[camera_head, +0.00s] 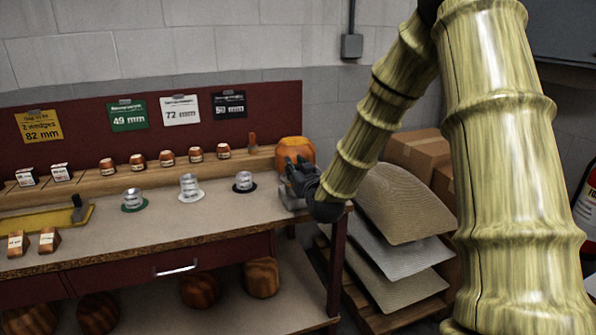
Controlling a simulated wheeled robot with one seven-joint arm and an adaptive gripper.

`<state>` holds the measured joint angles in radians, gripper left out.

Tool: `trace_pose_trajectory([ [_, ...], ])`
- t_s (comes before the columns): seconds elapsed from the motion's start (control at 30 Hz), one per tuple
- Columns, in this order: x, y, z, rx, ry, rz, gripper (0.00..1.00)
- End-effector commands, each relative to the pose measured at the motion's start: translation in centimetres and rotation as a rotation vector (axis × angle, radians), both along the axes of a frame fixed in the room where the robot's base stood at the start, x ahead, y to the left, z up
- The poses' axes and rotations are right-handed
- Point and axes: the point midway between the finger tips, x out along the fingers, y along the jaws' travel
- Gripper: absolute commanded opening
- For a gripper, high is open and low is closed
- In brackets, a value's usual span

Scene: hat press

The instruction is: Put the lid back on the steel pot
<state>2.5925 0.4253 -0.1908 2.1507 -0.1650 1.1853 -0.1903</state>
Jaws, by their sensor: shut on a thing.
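My gripper (299,176) is at the right end of the workbench, dark and seen from behind. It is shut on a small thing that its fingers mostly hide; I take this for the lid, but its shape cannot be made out. A pale grey metallic body (290,199), which looks like the steel pot, shows just below and left of the gripper on the bench top. My gripper and arm cover part of it. Whether the lid touches the pot cannot be told.
A rounded orange-brown wooden block (295,151) stands close behind my gripper. Small metallic items on discs (190,188) stand along the workbench (150,235). Labelled wooden pieces (167,158) line the back ledge. Stacked sheets (400,205) and cardboard boxes (415,153) are at the right.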

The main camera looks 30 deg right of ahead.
Motion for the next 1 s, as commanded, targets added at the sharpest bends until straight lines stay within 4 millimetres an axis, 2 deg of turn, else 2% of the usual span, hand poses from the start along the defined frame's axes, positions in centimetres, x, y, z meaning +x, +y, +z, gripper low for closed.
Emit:
trace_pose_trajectory([
  [0.1,1.8,-1.6,-0.2,0.001,-0.001,-0.002,0.00],
  [0.3,3.8,-3.1,-0.4,0.000,-0.001,-0.001,0.00],
  [0.57,4.9,-4.1,-0.6,0.000,-0.001,-0.002,0.00],
  [0.8,4.8,-3.9,-3.7,0.001,0.001,0.000,0.00],
  [1.0,4.8,-3.9,-4.1,0.000,-0.001,0.000,0.00],
])
